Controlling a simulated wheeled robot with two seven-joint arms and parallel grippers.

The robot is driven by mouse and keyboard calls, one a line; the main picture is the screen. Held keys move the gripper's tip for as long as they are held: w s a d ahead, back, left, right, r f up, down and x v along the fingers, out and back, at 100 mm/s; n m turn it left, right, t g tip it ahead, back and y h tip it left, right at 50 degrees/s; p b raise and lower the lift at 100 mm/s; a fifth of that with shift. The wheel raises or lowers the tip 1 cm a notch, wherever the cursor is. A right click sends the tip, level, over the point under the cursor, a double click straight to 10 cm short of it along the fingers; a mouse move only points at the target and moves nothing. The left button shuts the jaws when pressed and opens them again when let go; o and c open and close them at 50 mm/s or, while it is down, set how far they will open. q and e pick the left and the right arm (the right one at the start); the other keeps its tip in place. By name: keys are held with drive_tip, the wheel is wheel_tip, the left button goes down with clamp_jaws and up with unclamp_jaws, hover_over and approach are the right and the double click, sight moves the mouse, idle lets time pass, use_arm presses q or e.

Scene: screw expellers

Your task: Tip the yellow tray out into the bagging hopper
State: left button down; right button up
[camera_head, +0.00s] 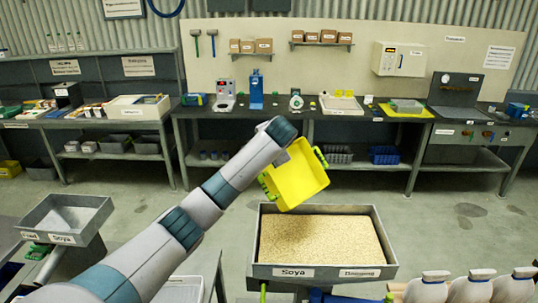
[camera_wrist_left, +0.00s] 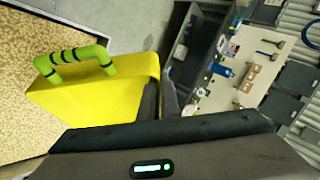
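The yellow tray (camera_head: 298,178) hangs steeply tilted above the back edge of the bagging hopper (camera_head: 254,240), apart from it. Its visible inside looks empty, and it has green handles on opposite sides. The hopper is a grey metal bin labelled "Soya" and "Bagging", with beige granules (camera_head: 320,240) spread across it. In the left wrist view the tray (camera_wrist_left: 110,98) shows a green handle with black bands. My right gripper is not in view.
A smaller grey hopper labelled "Soya" (camera_head: 100,217) stands at left. Benches with tools and boxes (camera_head: 345,118) line the back wall. The floor between (camera_head: 420,215) is clear.

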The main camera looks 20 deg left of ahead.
use_arm(q)
drive_tip(key=w+a+f+n+g+h, duration=0.1)
drive_tip(key=w+a+f+g+h, duration=0.1)
drive_tip(key=h, duration=0.5)
drive_tip(key=shift+a+f+n+g, duration=0.4)
drive_tip(key=shift+a+f+g, duration=0.4)
drive_tip(key=shift+a+f, duration=0.55)
drive_tip(key=shift+a+r+h, duration=0.1)
drive_tip(key=shift+h, duration=0.2)
